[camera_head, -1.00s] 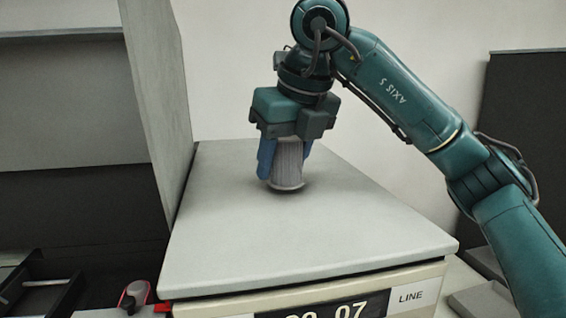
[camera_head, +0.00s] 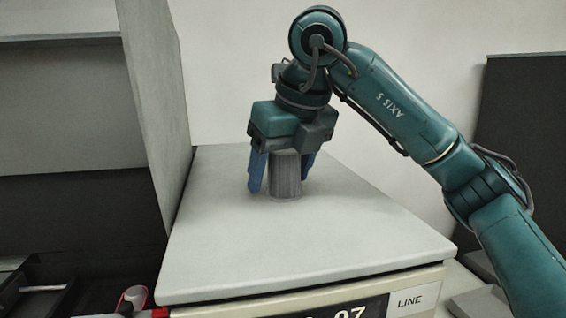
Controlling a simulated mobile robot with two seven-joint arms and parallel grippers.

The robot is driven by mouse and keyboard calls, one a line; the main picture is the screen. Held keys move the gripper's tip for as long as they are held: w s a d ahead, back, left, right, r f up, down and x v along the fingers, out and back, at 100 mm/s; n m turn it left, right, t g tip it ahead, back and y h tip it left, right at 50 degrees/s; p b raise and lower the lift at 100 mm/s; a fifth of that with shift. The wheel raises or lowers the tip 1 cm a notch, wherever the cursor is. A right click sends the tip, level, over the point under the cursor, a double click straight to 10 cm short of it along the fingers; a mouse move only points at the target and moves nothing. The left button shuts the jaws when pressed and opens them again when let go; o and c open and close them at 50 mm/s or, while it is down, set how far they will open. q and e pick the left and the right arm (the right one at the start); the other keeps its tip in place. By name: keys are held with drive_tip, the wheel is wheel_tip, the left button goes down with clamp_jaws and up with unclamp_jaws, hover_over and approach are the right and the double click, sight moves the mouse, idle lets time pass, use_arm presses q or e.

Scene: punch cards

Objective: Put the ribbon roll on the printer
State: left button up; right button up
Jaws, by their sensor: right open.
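The ribbon roll (camera_head: 285,176), a grey ribbed cylinder, stands upright on the flat pale top of the printer (camera_head: 300,243), towards its back half. My right gripper (camera_head: 281,182) points down over the roll. Its two blue fingers are open, one on each side of the roll, with a visible gap at the left finger. The upper end of the roll is hidden under the gripper body. My left gripper is not in view.
A tall grey panel (camera_head: 155,90) stands along the printer's left side. A red and grey object (camera_head: 133,298) lies by the printer's front left corner. A dark panel (camera_head: 520,150) stands at the right. The printer top around the roll is clear.

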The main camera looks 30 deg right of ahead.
drive_tip(key=v, duration=1.2)
drive_tip(key=shift+r, duration=0.1)
